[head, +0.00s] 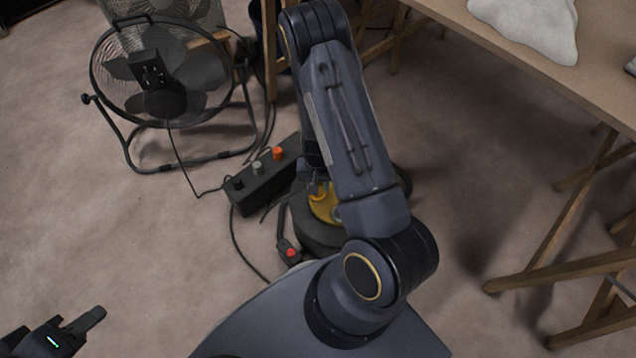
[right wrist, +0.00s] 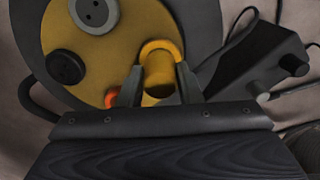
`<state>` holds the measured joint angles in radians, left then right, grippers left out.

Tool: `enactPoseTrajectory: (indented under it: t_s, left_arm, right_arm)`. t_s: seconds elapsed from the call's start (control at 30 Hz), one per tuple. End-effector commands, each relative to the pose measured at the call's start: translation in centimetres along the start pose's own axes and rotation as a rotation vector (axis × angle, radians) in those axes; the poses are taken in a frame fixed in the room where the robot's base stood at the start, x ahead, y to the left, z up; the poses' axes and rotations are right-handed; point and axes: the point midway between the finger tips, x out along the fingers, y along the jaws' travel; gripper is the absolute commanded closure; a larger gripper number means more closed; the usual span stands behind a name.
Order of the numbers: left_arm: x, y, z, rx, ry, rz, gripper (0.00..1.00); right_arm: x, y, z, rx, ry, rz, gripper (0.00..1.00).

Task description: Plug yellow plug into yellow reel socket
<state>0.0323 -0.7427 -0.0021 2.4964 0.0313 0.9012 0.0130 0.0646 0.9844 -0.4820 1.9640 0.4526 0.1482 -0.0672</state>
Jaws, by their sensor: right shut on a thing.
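In the right wrist view my right gripper (right wrist: 160,88) is shut on the yellow plug (right wrist: 158,72), with one finger on each side. The plug is over the yellow face (right wrist: 128,22) of the dark round reel (right wrist: 205,30). I cannot tell whether it is in the yellow socket, which I cannot make out separately. Grey (right wrist: 96,12), black (right wrist: 67,67) and orange (right wrist: 111,97) round parts are also on the face. In the head view my right arm hides much of the reel (head: 312,232) and the gripper. My left gripper (head: 78,322) is at the bottom left, away from the reel; its opening is unclear.
A black box (head: 262,186) with grey and orange knob-like parts stands beside the reel. A small dark piece with a red end (head: 290,252) and cables lie nearby. A floor fan (head: 160,75) stands at the upper left. A wooden table (head: 530,55) is at the right.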

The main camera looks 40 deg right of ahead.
Motion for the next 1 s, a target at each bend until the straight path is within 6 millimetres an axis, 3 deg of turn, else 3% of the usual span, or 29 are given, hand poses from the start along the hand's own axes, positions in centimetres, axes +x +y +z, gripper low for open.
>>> enactPoseTrajectory:
  t_s: [0.6, 0.63, 0.8, 1.0]
  left_arm:
    - [0.8, -0.4, 0.4, 0.000, 0.000, 0.000, 0.64]
    - [0.8, -0.4, 0.4, 0.000, 0.000, 0.000, 0.64]
    - [0.8, -0.3, 0.4, 0.000, 0.000, 0.000, 0.64]
    - [0.8, -0.3, 0.4, 0.000, 0.000, 0.000, 0.64]
  right_arm:
    - [1.2, 0.0, 0.0, 0.000, 0.000, 0.000, 0.88]
    - [1.2, 0.0, 0.0, 0.000, 0.000, 0.000, 0.67]
    - [1.1, 0.0, 0.0, 0.000, 0.000, 0.000, 0.45]
    - [1.1, 0.0, 0.0, 0.000, 0.000, 0.000, 0.43]
